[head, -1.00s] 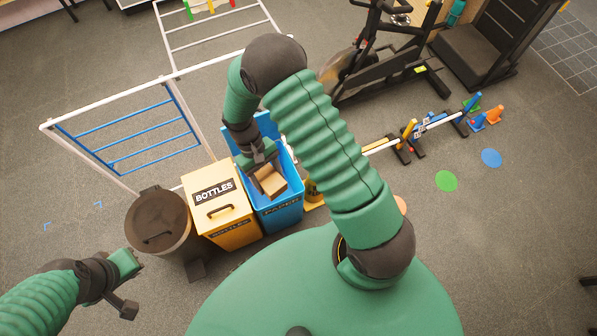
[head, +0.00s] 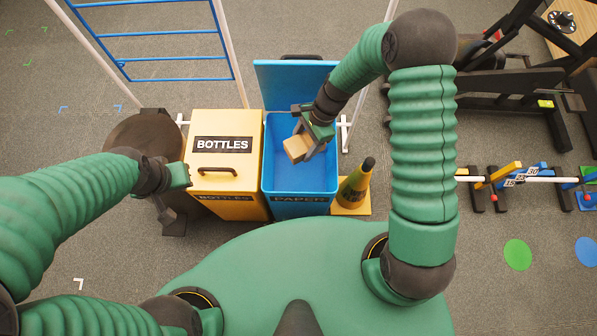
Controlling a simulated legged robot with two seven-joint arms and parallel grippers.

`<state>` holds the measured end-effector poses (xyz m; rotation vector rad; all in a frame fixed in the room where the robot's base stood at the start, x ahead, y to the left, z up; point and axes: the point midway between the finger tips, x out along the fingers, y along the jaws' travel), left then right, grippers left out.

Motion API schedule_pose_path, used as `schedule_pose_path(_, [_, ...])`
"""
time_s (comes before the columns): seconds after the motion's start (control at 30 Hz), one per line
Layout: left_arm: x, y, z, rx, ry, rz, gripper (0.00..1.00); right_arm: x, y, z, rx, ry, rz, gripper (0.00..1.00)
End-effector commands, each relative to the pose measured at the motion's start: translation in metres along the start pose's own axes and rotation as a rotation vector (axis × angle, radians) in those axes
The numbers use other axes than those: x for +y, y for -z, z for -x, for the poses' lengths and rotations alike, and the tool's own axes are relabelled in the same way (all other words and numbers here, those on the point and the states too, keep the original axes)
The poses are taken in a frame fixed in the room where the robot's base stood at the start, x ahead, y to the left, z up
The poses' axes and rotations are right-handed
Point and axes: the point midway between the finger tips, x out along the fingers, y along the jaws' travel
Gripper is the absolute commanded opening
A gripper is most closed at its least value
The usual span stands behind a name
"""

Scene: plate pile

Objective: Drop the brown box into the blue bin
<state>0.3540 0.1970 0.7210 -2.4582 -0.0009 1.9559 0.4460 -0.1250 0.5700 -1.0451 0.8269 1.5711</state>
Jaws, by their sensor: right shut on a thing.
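A small brown box (head: 297,149) is held in my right gripper (head: 307,141), which is shut on it. Box and gripper are over the open mouth of the blue bin (head: 282,185), toward its right side. The bin is labelled PAPER, and its blue lid (head: 290,84) is raised at the back. The bin's inside looks empty where it shows. My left gripper (head: 175,192) is at the left, in front of the dark round bin and beside the yellow bin. Its two fingers are spread apart with nothing between them.
A yellow bin (head: 224,152) labelled BOTTLES stands left of the blue bin, and a dark round bin (head: 134,134) left of that. A dark and yellow cone (head: 356,182) stands right of the blue bin.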

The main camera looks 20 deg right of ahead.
Motion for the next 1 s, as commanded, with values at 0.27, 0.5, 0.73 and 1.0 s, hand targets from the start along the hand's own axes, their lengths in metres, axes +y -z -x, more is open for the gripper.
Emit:
schedule_pose_path(0.27, [0.0, -0.009, -0.04, 0.0, 0.0, -0.001, 0.0, -0.001, 0.013, -0.039, 0.003, -0.005, 0.004, 0.2])
schedule_pose_path(0.5, [0.0, -0.013, -0.055, 0.0, 0.0, 0.0, 0.0, -0.001, 0.02, -0.053, 0.001, -0.004, 0.006, 0.2])
schedule_pose_path(0.73, [0.0, -0.013, -0.053, 0.0, 0.0, -0.001, 0.0, 0.0, 0.019, -0.051, 0.001, -0.004, 0.006, 0.62])
schedule_pose_path(1.0, [0.0, -0.013, -0.053, 0.0, 0.0, 0.0, 0.0, -0.001, 0.019, -0.052, 0.001, -0.005, 0.006, 0.84])
